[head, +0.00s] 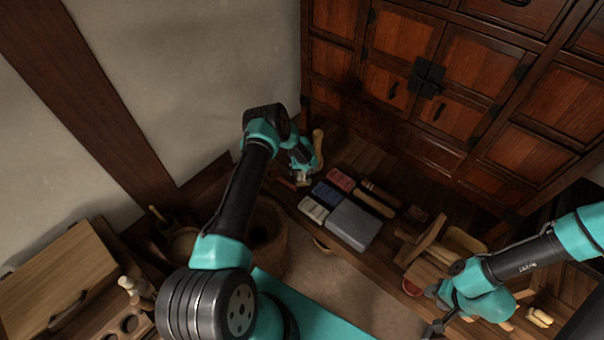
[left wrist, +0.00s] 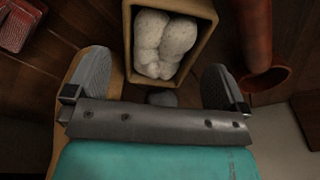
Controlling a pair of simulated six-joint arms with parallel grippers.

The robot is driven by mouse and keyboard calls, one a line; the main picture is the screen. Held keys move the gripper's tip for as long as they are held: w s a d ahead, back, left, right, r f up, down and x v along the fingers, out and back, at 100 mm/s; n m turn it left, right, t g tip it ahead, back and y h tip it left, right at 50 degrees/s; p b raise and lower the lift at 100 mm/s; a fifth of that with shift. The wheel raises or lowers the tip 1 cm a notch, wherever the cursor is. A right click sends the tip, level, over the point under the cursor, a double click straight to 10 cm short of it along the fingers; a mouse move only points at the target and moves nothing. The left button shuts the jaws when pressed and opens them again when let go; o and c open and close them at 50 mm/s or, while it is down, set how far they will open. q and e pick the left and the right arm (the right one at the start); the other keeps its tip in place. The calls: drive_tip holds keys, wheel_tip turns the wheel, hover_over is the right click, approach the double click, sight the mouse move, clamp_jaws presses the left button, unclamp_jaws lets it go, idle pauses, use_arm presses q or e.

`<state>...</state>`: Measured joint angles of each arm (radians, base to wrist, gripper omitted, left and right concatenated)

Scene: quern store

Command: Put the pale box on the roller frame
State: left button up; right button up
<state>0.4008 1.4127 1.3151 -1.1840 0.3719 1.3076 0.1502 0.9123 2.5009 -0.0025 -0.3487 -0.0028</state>
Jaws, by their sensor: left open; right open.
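A pale grey box (head: 353,226) lies on the dark wooden surface in the middle of the head view. I cannot tell for sure which thing is the roller frame; a wooden frame-like piece (head: 424,240) stands to the right of the box. My left gripper (head: 303,176) is open and empty behind and left of the grey box. In the left wrist view, my open left fingers (left wrist: 155,85) point towards an open wooden box (left wrist: 127,45) holding white lumps (left wrist: 164,44). My right gripper (head: 434,311) is open at the lower right, apart from the grey box.
Red (head: 340,179), blue (head: 326,194) and whitish (head: 313,208) blocks lie left of the grey box. A wooden bar (head: 374,204) lies behind it. A cabinet (head: 440,85) closes the back. A reddish tube (left wrist: 256,40) is right of the wooden box.

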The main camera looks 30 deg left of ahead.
sight(303, 180)
use_arm(q)
wheel_tip(303, 180, up, 9)
drive_tip(key=s, duration=0.1)
drive_tip(key=shift+d+r, duration=0.15)
drive_tip(key=shift+d, duration=0.2)
idle(0.4)
drive_tip(key=s+d+r+m+h, duration=0.1)
drive_tip(key=s+d+r+h, duration=0.1)
drive_tip(key=s+d, duration=0.5)
drive_tip(key=s+d+r+m+h, duration=0.2)
drive_tip(key=s+d, duration=0.4)
drive_tip(key=s, duration=0.1)
drive_tip(key=s+d+r+m, duration=0.1)
drive_tip(key=s+r, duration=0.3)
drive_tip(key=s, duration=0.5)
drive_tip(key=s+d+r+m, duration=0.1)
drive_tip(key=s+d+r, duration=0.3)
drive_tip(key=s, duration=0.5)
drive_tip(key=shift+d+h, duration=0.3)
drive_tip(key=shift+c, duration=0.5)
